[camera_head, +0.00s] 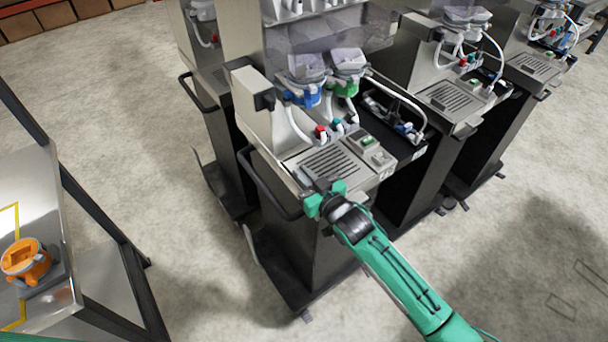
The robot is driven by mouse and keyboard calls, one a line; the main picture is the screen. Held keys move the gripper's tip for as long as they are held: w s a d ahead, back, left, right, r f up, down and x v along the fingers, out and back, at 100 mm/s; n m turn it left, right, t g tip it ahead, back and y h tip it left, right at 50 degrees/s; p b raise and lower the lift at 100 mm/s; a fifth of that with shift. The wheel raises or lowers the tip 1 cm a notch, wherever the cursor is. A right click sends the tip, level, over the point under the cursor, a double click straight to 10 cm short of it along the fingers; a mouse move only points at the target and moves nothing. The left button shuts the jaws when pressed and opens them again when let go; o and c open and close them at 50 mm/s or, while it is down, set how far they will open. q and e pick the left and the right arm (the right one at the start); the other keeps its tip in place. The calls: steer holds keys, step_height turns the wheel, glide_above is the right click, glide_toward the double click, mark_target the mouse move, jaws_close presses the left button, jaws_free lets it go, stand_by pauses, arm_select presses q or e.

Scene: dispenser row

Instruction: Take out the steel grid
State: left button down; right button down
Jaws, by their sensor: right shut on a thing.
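The steel grid (331,165) is a dark slotted plate on top of the nearest dispenser (293,158), in front of its hoses. It lies about level with the dispenser top. My right gripper (325,190) is at the near edge of the grid, at the front edge of the dispenser, and is shut on the grid. The green fingers hide the exact contact. My left gripper is out of the picture.
Blue and green pump heads (347,72) with white hoses stand behind the grid. A small box with a green button (367,141) sits to its right. More dispensers stand beside this one. A steel table (40,190) at left carries an orange device (26,260). Open floor lies between.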

steer(key=shift+r, duration=0.15)
steer(key=shift+r+p, duration=0.9)
